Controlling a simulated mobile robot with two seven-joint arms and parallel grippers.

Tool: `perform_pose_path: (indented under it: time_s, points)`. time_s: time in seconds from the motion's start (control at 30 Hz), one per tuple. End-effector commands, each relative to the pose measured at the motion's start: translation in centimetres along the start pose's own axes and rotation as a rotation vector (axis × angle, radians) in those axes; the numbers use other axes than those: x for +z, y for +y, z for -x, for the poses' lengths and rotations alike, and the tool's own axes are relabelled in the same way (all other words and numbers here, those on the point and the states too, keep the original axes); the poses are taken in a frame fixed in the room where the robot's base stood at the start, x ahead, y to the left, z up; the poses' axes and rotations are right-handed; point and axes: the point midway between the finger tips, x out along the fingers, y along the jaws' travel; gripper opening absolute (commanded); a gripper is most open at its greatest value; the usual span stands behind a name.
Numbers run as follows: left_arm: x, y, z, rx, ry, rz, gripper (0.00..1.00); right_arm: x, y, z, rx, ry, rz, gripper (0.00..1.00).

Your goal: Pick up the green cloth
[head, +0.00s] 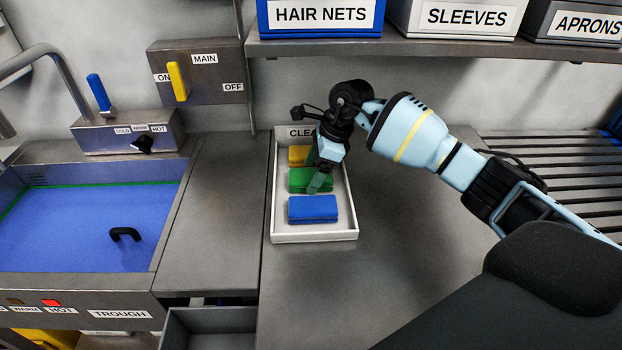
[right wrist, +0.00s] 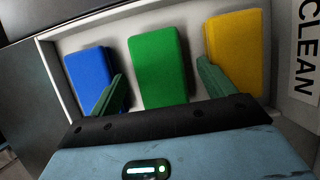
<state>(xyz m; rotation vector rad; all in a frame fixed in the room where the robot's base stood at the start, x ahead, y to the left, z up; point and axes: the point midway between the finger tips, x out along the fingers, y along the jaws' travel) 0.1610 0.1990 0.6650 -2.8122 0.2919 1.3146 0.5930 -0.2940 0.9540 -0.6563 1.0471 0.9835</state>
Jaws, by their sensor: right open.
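The green cloth (head: 305,181) is a folded block in the middle of a white tray (head: 315,236), between a blue cloth (head: 313,209) and a yellow cloth (head: 298,156). My right gripper (head: 318,179) is above the tray and partly hides the green and yellow cloths in the head view. In the right wrist view the green cloth (right wrist: 159,66) lies between the two open fingers of the right gripper (right wrist: 160,85), with the blue cloth (right wrist: 90,72) to the left and the yellow cloth (right wrist: 236,50) to the right. The fingers hold nothing. The left gripper is out of view.
The tray walls surround the cloths, and its label CLEAN (right wrist: 304,50) is at one end. A trough of blue water (head: 80,225) is at the left. A shelf with labelled boxes (head: 318,18) is above. The counter right of the tray is clear.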

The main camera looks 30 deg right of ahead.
Motion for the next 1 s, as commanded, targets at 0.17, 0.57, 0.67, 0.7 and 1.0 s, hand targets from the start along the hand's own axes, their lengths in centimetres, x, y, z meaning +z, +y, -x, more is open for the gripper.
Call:
perform_pose_path:
  time_s: [0.17,0.57,0.67,0.7,1.0]
  points:
    - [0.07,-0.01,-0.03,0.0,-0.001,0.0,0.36,0.03,0.0,-0.26,-0.001,0.0,0.001,0.82]
    - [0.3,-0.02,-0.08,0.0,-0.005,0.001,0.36,-0.11,0.0,-0.48,0.0,0.001,0.0,0.82]
    - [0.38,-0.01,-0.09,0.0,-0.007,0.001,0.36,-0.16,0.0,-0.6,0.0,0.001,0.0,0.82]
    - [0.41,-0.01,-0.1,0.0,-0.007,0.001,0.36,-0.18,0.0,-0.65,0.0,0.001,0.0,0.82]
    - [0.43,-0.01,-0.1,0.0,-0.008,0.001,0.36,-0.19,-0.01,-0.69,-0.001,0.0,0.0,0.82]
